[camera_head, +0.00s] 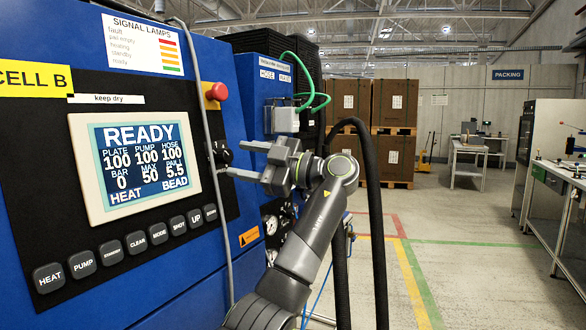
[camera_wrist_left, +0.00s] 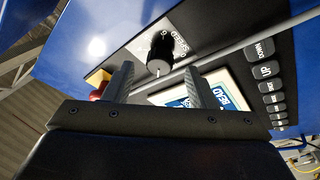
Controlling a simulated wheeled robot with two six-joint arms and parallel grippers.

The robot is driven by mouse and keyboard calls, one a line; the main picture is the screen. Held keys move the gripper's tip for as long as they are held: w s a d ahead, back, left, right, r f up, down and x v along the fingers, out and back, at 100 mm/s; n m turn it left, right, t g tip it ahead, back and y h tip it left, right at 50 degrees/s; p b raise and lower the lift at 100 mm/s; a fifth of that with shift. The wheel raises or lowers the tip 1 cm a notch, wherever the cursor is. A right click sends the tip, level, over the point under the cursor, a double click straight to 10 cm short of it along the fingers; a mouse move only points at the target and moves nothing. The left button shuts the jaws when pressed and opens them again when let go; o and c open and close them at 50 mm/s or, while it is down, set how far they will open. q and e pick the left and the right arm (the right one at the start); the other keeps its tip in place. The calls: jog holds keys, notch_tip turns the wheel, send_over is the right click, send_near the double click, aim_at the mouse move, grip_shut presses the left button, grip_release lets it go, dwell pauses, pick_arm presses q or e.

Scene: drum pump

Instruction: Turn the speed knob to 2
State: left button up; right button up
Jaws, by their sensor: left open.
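The speed knob (camera_head: 221,153) is a black round knob on the dark panel of the blue machine, right of the display. In the left wrist view the knob (camera_wrist_left: 159,50) stands out beside the word SPEED, with a small white mark on it. The scale digits are too small to read surely. My left gripper (camera_head: 236,160) is open in front of the knob, its two fingers pointing at the panel. In the left wrist view the gripper's fingers (camera_wrist_left: 158,72) are on either side of the knob's line, with gaps to it. My right gripper is not in view.
The display (camera_head: 138,162) reads READY, above a row of black buttons (camera_head: 138,242). A grey cable (camera_head: 212,150) runs down the panel close to the knob. A red emergency button (camera_head: 216,91) sits above. Green hoses (camera_head: 310,90) and a connector box lie right of it.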

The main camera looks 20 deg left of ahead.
pick_arm(q)
jog(key=w+d+f, duration=0.1)
jog(key=d, duration=1.3)
jog(key=shift+w+f, duration=0.15)
jog(key=shift+f, duration=0.1)
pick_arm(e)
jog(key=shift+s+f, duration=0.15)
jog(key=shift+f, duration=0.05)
